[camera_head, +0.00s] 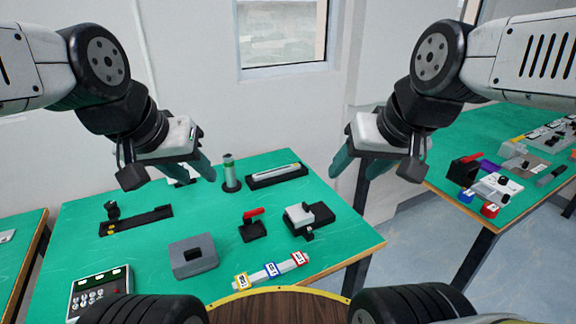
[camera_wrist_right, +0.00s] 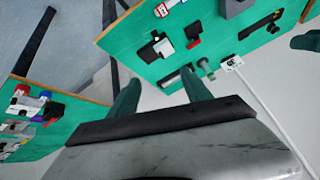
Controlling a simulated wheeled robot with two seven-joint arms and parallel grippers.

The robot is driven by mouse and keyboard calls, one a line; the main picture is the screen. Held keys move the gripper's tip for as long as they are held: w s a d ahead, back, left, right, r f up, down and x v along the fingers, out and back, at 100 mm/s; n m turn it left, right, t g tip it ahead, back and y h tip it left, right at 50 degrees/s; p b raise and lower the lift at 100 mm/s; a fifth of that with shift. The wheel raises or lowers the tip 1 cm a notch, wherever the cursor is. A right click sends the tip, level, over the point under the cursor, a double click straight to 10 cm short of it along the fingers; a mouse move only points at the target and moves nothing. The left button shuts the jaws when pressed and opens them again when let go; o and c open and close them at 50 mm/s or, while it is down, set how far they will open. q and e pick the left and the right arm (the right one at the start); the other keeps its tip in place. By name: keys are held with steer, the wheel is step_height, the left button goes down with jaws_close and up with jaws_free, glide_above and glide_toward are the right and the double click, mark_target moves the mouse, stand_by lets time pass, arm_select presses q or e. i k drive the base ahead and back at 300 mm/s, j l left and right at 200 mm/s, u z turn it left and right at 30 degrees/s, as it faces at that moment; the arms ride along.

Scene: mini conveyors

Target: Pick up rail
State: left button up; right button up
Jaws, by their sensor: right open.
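Several long parts on the green table could be the rail, and I cannot tell which one is meant. A pale bar (camera_head: 256,276) with yellow, blue and red labelled blocks lies near the front edge. A black rail-like strip (camera_head: 150,218) lies at the left. A black holder with a silver bar (camera_head: 277,175) lies at the back right. My left gripper (camera_head: 168,174) is open and empty above the table's back left. My right gripper (camera_head: 376,168) is open and empty beyond the table's right edge; its fingers also show in the right wrist view (camera_wrist_right: 160,92).
The green table (camera_head: 110,250) also holds a grey block with a slot (camera_head: 193,256), a red-handled clamp (camera_head: 252,226), a black and white fixture (camera_head: 309,217), an upright cylinder (camera_head: 230,173) and a button panel (camera_head: 99,291). A second table (camera_head: 436,146) with parts stands right.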

mark_target(269, 174)
steer(key=i+l, duration=0.1)
steer(key=l, duration=0.5)
steer(key=i+l, duration=0.15)
steer(key=l, duration=0.15)
steer(key=l+u, duration=0.25)
steer(key=u, duration=0.2)
steer(key=i+l+u, duration=0.1)
steer(key=l+u, duration=0.2)
steer(key=u, duration=1.4)
